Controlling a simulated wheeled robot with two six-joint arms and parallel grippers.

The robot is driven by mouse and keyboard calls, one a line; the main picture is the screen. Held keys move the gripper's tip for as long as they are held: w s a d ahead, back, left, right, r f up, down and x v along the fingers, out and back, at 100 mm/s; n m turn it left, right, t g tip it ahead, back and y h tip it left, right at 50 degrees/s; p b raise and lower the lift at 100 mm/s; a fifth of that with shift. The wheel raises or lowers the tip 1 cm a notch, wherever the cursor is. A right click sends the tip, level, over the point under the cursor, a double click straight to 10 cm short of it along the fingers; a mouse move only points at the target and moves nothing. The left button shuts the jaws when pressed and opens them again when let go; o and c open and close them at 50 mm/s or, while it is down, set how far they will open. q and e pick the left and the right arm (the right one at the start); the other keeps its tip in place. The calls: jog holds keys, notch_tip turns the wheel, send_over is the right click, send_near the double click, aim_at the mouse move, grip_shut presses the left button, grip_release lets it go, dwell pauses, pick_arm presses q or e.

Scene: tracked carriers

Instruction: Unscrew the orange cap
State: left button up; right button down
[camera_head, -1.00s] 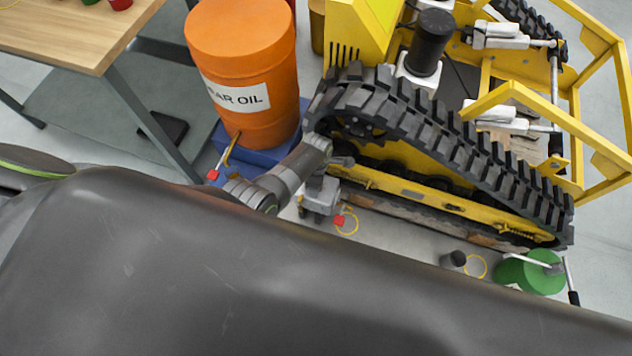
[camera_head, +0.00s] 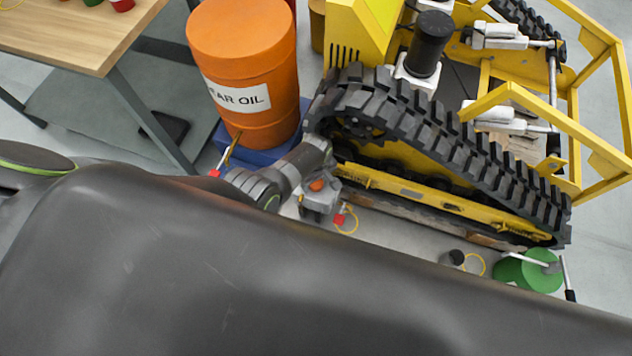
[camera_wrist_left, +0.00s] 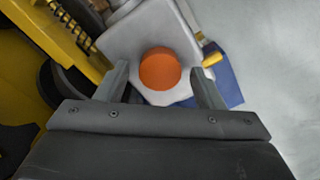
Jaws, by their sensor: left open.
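The orange cap (camera_head: 318,184) is round and sits on a light grey housing (camera_head: 316,209) beside the front of the tracked carrier. In the left wrist view the cap (camera_wrist_left: 160,69) shows face on, with the pale housing (camera_wrist_left: 135,38) around it. My left gripper (camera_wrist_left: 158,72) is open, with one finger on each side of the cap. Gaps show between the cap and both fingers in that view. How far the fingertips are from it in depth I cannot tell. In the head view my left gripper's fingers are not clear. My right gripper is not in view.
The yellow carrier's black track (camera_head: 440,130) runs close to the right of my left wrist. An orange gear oil drum (camera_head: 243,65) stands on a blue base (camera_head: 221,139) behind it. A red tag (camera_head: 338,220) lies near the housing. A green can (camera_head: 520,272) stands at lower right.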

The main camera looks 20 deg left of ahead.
pick_arm(q)
jog(key=m, duration=0.9)
jog(key=shift+p, duration=0.35)
jog(key=shift+c, duration=0.3)
jog(key=c, duration=0.7)
jog(key=n, duration=0.6)
jog(key=shift+n, duration=0.4)
jog(key=shift+c, duration=0.2)
jog(key=shift+n, duration=1.3)
